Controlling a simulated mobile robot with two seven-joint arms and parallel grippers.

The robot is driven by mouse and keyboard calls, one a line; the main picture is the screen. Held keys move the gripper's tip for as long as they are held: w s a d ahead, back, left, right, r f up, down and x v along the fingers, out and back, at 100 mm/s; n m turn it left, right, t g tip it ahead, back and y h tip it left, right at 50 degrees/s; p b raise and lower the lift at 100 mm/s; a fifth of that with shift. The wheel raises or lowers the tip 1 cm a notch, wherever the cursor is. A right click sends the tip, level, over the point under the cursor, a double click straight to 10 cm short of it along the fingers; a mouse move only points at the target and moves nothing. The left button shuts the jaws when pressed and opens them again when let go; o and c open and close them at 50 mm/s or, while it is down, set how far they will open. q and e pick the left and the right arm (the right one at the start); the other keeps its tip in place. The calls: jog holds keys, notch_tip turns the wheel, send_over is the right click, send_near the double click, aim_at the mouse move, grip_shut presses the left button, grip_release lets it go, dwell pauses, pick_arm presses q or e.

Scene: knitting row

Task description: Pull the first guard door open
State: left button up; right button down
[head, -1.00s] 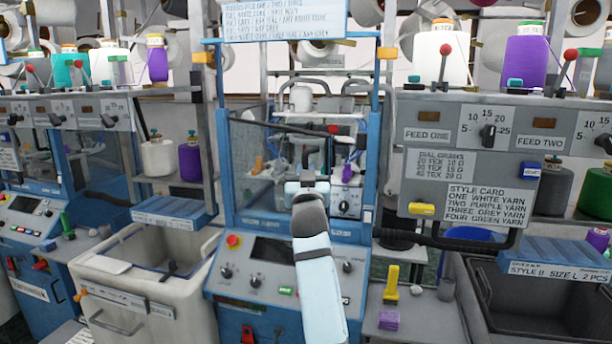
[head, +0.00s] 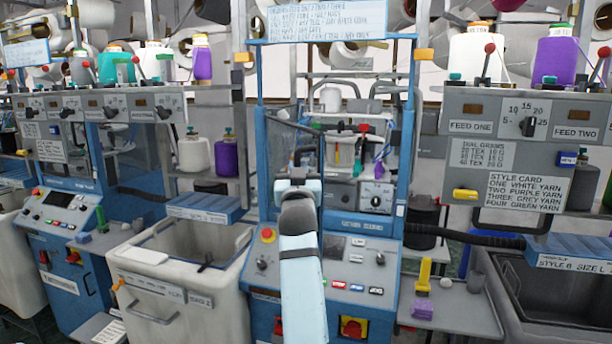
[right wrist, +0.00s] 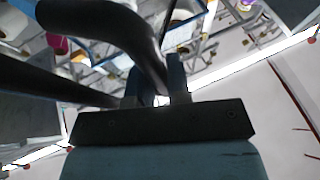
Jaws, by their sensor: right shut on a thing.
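The blue-framed machine (head: 262,175) stands in the middle of the head view. Its clear guard door (head: 284,150) has a dark top edge and stands swung out at an angle on the left of the opening. The right part of the opening is uncovered and shows coloured tools inside. My right gripper (head: 297,182) is at the door's free side, its arm hiding part of the panel below. In the right wrist view my right gripper (right wrist: 158,95) is shut on a dark curved handle (right wrist: 148,35). My left gripper is not in view.
A control panel (head: 345,262) with knobs juts out below the opening. A pale bin (head: 130,255) stands left, and a grey shelf with a yellow block (head: 424,275) stands right. A dark hose (head: 470,238) runs at right. A sign (head: 325,22) hangs above.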

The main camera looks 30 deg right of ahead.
jog(key=shift+w+a+b, duration=0.15)
jog(key=shift+a, duration=0.4)
jog(key=shift+w+a+b, duration=0.15)
jog(key=shift+a, duration=0.4)
jog(key=c, duration=1.4)
grip_release()
jog(key=shift+r, duration=0.1)
